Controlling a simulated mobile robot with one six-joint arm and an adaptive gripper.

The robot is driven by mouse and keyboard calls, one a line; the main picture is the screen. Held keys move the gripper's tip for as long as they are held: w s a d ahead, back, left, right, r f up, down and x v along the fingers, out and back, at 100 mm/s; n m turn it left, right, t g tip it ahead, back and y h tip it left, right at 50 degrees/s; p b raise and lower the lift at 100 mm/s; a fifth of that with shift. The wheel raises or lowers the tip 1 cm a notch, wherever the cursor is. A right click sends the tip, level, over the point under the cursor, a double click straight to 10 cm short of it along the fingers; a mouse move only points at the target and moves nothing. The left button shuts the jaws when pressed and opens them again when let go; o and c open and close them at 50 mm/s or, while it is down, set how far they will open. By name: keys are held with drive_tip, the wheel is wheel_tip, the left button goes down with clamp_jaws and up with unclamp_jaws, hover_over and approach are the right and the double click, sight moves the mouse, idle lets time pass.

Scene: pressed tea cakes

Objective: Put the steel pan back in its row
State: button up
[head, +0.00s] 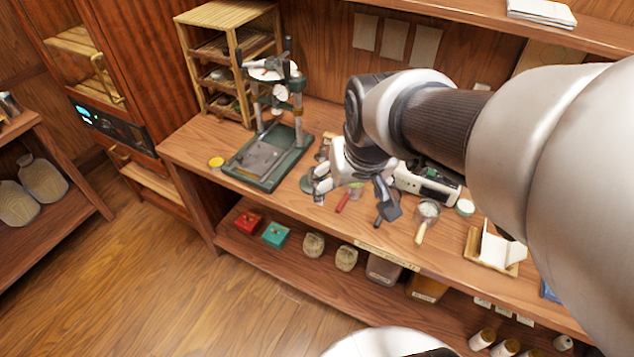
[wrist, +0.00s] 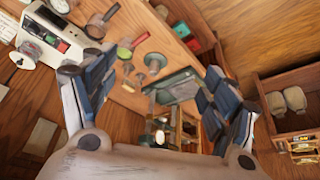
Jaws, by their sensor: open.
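Several small handled pans lie in a loose row on the bench top. A round grey piece (wrist: 155,63) shows between the fingers; I cannot tell which is the steel pan. My gripper (wrist: 157,75) is open and empty above the bench.
A green-based press stand (head: 265,158) and a wooden rack (head: 225,60) stand left of my gripper. A pale scale (head: 430,183) sits behind the pans. The lower shelf (head: 240,247) holds boxes and bundles. A wooden tray (head: 505,265) lies at the right.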

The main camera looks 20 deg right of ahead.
drive_tip(key=s+a+r+n, duration=0.1)
drive_tip(key=s+a, duration=0.2)
drive_tip(key=s, duration=0.3)
drive_tip(key=s+a+r+n+y, duration=0.1)
drive_tip(key=s+a, duration=0.3)
drive_tip(key=s, duration=0.2)
drive_tip(key=shift+n, duration=0.3)
drive_tip(key=shift+f, duration=0.1)
drive_tip(key=shift+f+b, duration=0.2)
drive_tip(key=shift+b, duration=0.1)
drive_tip(key=shift+c, duration=0.5)
